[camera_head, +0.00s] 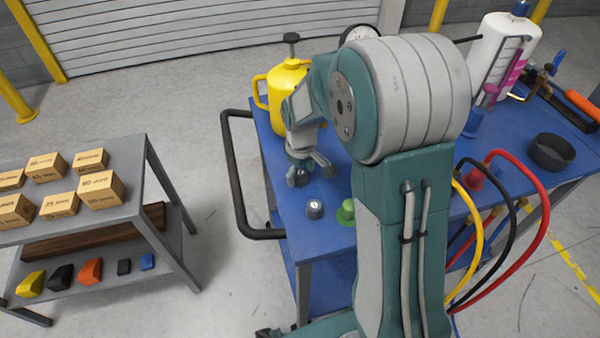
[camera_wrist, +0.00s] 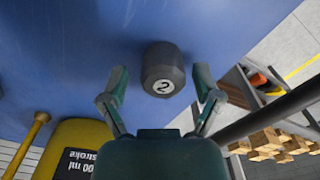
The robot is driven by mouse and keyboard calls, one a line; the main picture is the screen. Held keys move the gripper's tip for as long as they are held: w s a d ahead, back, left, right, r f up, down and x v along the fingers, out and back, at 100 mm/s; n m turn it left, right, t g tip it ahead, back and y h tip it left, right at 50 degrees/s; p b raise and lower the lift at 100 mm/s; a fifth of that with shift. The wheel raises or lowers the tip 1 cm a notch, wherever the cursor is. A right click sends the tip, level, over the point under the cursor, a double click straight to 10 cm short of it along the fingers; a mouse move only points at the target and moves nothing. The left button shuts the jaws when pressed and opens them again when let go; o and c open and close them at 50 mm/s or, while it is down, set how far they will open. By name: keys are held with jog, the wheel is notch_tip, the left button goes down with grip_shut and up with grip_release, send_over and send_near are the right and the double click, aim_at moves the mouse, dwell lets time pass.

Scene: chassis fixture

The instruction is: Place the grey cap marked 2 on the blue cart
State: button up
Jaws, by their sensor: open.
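In the wrist view, a dark grey cap marked 2 (camera_wrist: 162,70) appears to stand on the blue cart (camera_wrist: 60,70), its white number disc facing the camera. My gripper (camera_wrist: 161,80) is open, with one finger on each side of the cap and a visible gap to both. In the head view, my gripper (camera_head: 308,170) is low over the left part of the blue cart (camera_head: 325,240). A dark cap (camera_head: 301,178) shows between its fingers, partly hidden. Whether it rests on the cart is hard to tell there.
Another grey cap with a pale top (camera_head: 315,209) and a green cap (camera_head: 346,212) stand close by. A yellow canister (camera_head: 287,85) is just behind my gripper. A black handle (camera_head: 236,180) edges the cart's left. A grey shelf table (camera_head: 130,205) holds boxes.

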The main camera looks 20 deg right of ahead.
aim_at(300, 171)
notch_tip(300, 171, up, 12)
jog(key=s+r+m+t, duration=0.2)
jog(key=s+r+m, duration=0.1)
jog(key=s, duration=0.8)
jog(key=s+r+m+t, duration=0.3)
jog(key=s+r, duration=0.1)
jog(key=s, duration=0.6)
jog(key=shift+s+r+t, duration=0.3)
jog(key=shift+s, duration=0.1)
